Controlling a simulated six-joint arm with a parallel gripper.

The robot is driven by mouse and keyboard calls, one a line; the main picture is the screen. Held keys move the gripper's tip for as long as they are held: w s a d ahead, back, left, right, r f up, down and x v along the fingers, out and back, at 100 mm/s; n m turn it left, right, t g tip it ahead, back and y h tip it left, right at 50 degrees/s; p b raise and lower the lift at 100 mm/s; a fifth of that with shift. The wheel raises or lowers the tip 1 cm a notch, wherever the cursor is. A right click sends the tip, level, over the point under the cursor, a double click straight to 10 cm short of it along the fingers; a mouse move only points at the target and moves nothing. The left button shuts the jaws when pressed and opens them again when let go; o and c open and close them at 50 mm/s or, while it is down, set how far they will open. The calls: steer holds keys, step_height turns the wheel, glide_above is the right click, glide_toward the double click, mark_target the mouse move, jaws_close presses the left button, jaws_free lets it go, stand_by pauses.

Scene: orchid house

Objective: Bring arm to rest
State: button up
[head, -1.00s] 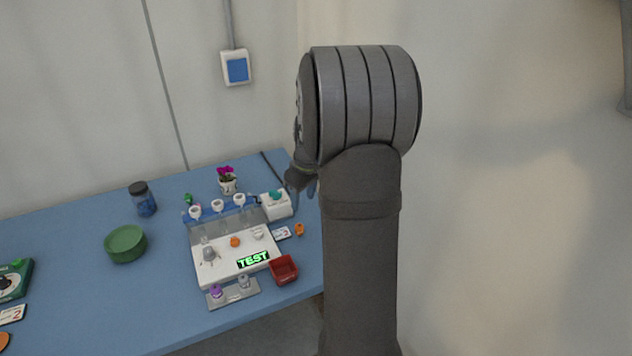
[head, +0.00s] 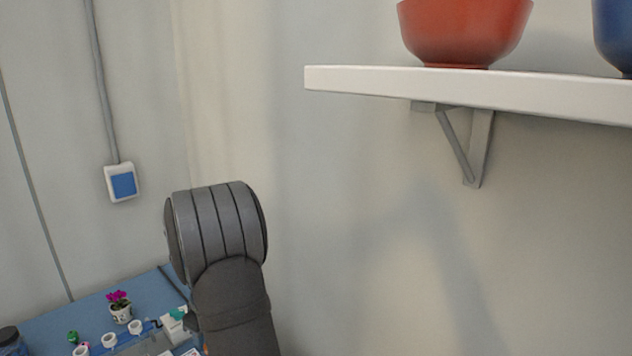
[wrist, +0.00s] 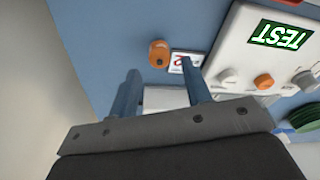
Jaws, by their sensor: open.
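My gripper (wrist: 160,92) shows in the wrist view with its two blue fingers spread apart and nothing between them. It hangs over the blue bench (wrist: 95,25), near an orange object (wrist: 159,53) and a small card with a red mark (wrist: 186,62). In the head view my arm stands at the lower left and hides the gripper.
A white device with a green TEST display (wrist: 280,35) lies to the right in the wrist view. In the head view a potted magenta orchid (head: 119,307) stands on the bench. A white wall shelf (head: 390,82) carries a red bowl (head: 465,30) and a blue bowl (head: 616,35).

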steer(key=shift+r, duration=0.45)
steer(key=shift+f, duration=0.1)
